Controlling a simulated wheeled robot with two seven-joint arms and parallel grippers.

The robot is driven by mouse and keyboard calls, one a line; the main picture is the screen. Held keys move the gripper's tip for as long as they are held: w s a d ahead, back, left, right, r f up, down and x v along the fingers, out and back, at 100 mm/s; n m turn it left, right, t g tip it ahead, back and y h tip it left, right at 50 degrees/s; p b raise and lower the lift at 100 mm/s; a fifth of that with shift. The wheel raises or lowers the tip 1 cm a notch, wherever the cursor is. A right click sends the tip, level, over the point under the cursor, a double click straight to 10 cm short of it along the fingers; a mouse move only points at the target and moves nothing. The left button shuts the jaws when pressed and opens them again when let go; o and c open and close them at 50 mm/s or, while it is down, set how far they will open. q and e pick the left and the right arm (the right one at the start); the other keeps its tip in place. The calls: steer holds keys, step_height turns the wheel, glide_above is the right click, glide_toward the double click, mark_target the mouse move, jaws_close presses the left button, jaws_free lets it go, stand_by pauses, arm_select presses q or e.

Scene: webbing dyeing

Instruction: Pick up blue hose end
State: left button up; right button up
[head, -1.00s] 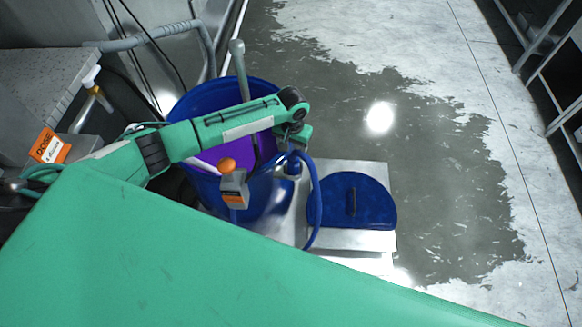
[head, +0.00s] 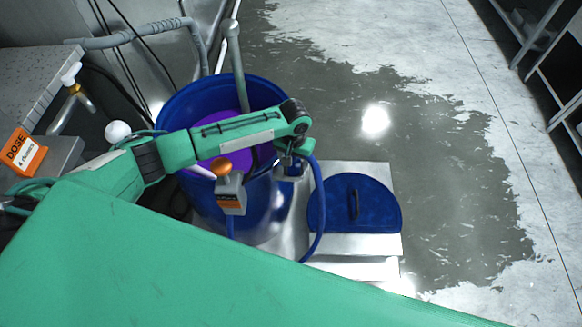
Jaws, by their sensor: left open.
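The blue hose (head: 320,205) arcs down beside the blue barrel, on its right. Its upper end runs in behind my left gripper (head: 288,172), so the hose end is hidden. The gripper hangs below the wrist of my green left arm, just left of the hose top. It is open; I cannot tell whether the hose lies between its fingers. My right gripper is out of view.
The blue barrel (head: 175,112) holds purple liquid (head: 226,127) and a grey upright rod (head: 236,65). A grey box with an orange knob (head: 230,192) is in front. A blue half-round lid (head: 375,205) lies on a metal plate (head: 350,245). Wet floor to the right is clear.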

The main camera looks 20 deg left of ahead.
arm_select(q)
steer(key=c, duration=1.2)
